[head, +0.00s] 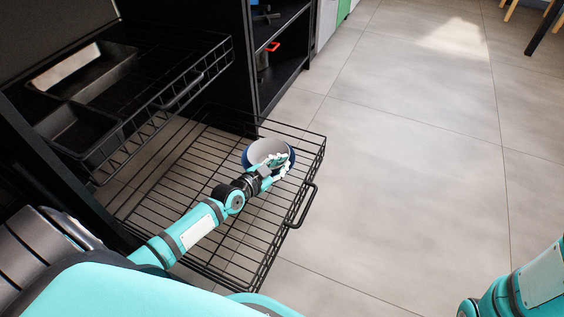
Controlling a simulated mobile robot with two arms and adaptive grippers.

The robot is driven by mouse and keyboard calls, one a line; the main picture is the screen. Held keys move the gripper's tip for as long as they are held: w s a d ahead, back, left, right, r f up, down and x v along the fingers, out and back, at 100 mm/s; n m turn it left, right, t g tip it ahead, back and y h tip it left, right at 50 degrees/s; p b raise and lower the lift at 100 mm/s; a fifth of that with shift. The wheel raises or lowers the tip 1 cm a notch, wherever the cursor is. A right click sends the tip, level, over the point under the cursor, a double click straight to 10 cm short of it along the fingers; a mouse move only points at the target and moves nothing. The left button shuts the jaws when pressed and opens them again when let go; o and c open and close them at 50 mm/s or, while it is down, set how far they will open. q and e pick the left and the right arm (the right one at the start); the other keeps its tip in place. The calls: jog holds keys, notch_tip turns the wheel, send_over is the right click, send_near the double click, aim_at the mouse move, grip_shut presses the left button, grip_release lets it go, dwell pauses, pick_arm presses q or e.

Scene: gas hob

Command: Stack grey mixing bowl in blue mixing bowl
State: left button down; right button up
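The grey mixing bowl (262,148) appears inside the blue mixing bowl (246,160) on the pulled-out lower wire drawer. The blue bowl shows mainly as a dark blue rim and side around the grey one. I cannot tell how deep or level the grey bowl sits. My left gripper (279,163) is at the near right side of the bowls, its white fingers overlapping the grey bowl's rim. The fingers hide part of both bowls, and it is too small to tell whether they grip the rim. My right gripper is out of view.
The lower wire drawer (205,152) is otherwise empty, with a handle (301,206) at its front. A second wire drawer (165,75) above it holds dark rectangular pans (80,130). A dark shelf (283,62) holds a red-handled pot (264,58). The tiled floor (410,130) to the right is clear.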

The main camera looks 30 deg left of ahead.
pick_arm(q)
jog(key=c, duration=1.5)
grip_release()
